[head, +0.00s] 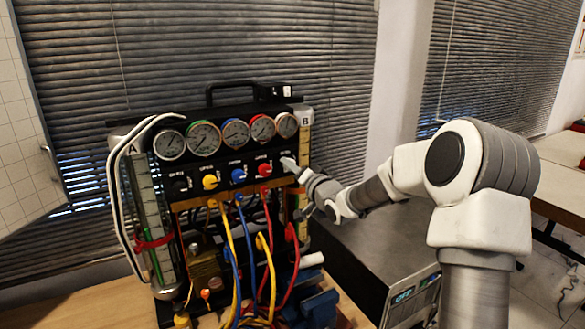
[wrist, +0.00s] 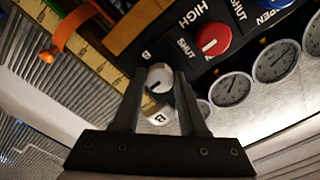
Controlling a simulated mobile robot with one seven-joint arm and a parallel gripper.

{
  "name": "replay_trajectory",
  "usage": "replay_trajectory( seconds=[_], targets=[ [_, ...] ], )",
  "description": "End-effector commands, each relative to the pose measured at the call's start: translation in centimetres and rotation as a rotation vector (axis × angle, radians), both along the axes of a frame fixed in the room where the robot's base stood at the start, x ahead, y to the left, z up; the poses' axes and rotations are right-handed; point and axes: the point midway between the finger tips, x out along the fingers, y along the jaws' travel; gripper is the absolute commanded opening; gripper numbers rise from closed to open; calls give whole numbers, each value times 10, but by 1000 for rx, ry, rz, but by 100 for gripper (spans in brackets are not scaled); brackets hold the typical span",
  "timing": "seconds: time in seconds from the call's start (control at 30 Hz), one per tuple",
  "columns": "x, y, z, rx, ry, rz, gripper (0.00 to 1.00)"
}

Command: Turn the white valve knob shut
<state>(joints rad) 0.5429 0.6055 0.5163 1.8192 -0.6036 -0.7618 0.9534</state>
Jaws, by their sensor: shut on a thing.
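The white valve knob (wrist: 160,76) shows between the fingers of my gripper (wrist: 161,79) in the wrist view, with a dark pointer mark on its face. My gripper is shut on it, one finger on each side. In the head view my gripper (head: 303,172) reaches in from the right to the right end of the black knob panel. The knob's SHUT and OPEN labels are largely hidden by my fingers, so I cannot tell its setting.
The red knob (head: 265,170), blue knob (head: 238,175) and yellow knob (head: 209,182) sit to the left on the same panel. A row of several gauges (head: 204,138) is above. Coloured hoses (head: 247,260) hang below. An orange hook-like part (wrist: 70,32) is in the wrist view.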

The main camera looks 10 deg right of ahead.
Motion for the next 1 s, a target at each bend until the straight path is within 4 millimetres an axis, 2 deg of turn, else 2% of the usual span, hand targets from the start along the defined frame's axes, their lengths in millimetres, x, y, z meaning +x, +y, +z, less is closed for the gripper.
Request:
replay_trajectory(
  seconds=[0.03,0.17,0.57,0.77,1.0],
  targets=[
    [0,0,0,2,1,-1,47],
    [0,0,0,1,1,-1,71],
    [-5,-2,-1,-1,0,-1,72],
    [-32,-11,-1,-3,1,-2,72],
    [-82,-27,-1,-3,0,-3,72]
  ],
)
